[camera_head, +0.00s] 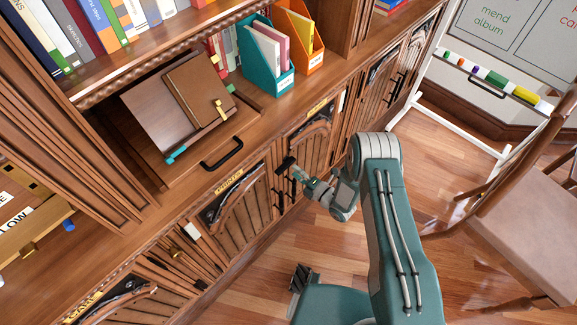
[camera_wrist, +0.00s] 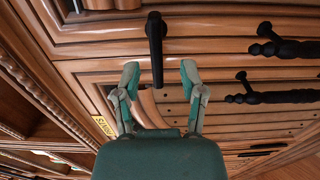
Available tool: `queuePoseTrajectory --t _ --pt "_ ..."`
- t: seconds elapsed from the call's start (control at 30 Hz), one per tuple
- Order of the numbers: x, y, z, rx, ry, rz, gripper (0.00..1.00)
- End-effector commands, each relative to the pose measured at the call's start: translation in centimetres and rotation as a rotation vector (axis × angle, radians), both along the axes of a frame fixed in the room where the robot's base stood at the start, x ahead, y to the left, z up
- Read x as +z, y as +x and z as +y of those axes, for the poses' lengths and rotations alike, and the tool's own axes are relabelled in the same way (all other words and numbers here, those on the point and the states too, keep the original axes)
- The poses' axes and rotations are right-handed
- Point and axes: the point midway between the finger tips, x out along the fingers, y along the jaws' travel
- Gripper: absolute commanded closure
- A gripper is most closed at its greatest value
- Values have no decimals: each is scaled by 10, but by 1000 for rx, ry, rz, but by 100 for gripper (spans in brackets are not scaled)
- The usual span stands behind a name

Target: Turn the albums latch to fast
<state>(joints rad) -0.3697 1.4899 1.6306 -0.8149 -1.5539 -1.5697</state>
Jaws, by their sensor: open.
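A black latch lever (camera_wrist: 156,50) sits on the wooden cabinet front. In the wrist view it points along the gap between my fingers, and it also shows as a dark bar in the head view (camera_head: 286,163). My gripper (camera_wrist: 160,72) is open, with one grey-green finger on each side of the lever. I see gaps between the lever and both fingers. In the head view my gripper (camera_head: 298,173) is at the cabinet front, near the lever. A small yellow label (camera_head: 229,181) is on the cabinet, too small to read surely.
Black door pulls (camera_wrist: 285,46) stand out from the cabinet beside the lever. Above are a sloped board with a brown album (camera_head: 200,88), a black drawer handle (camera_head: 222,154) and teal and orange file boxes. A chair (camera_head: 530,200) and a whiteboard stand are at right. Wooden floor (camera_head: 330,250) is open.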

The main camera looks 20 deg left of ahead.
Motion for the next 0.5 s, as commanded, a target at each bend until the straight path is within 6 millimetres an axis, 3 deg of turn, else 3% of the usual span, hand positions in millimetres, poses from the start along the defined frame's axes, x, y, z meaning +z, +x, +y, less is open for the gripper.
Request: queuePoseTrajectory --t 0.23,0.5 --pt "-1 -19 -47 -3 -2 3 47" --pt "-2 -29 -66 2 -4 2 47"
